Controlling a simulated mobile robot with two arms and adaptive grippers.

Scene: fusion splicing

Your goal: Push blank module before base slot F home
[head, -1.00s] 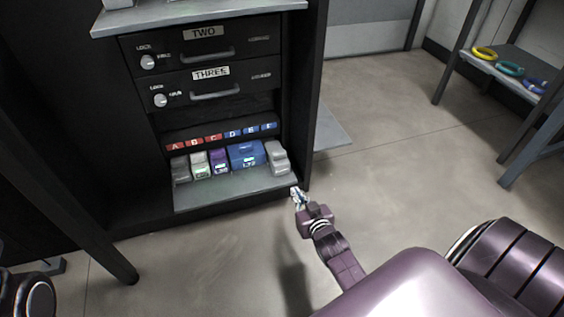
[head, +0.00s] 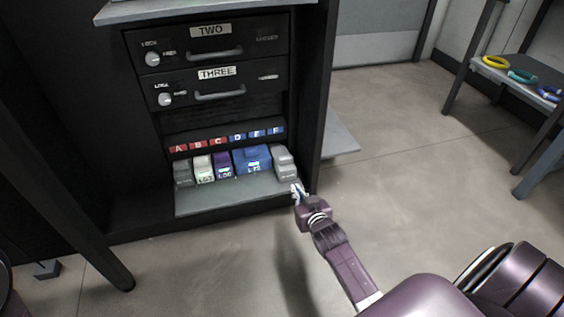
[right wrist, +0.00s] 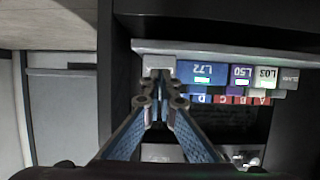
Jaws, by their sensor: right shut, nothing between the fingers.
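The grey blank module (head: 284,161) sits at the right end of the row, below the blue F label (head: 278,131). It appears to stick out a little further forward than its neighbours. My right gripper (head: 297,189) is shut and empty, just in front of the blank module's front end and slightly right of it. In the right wrist view, which is upside down, the shut fingertips (right wrist: 160,78) point at the blank module (right wrist: 158,62) and overlap it in the picture. I cannot tell whether they touch. My left gripper is not in view.
A blue module (head: 252,159), a purple one (head: 222,164), a white one (head: 203,169) and a grey one (head: 182,173) stand left of it. They rest above a grey shelf (head: 235,196). The cabinet's dark side post (head: 313,120) rises close on the right.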

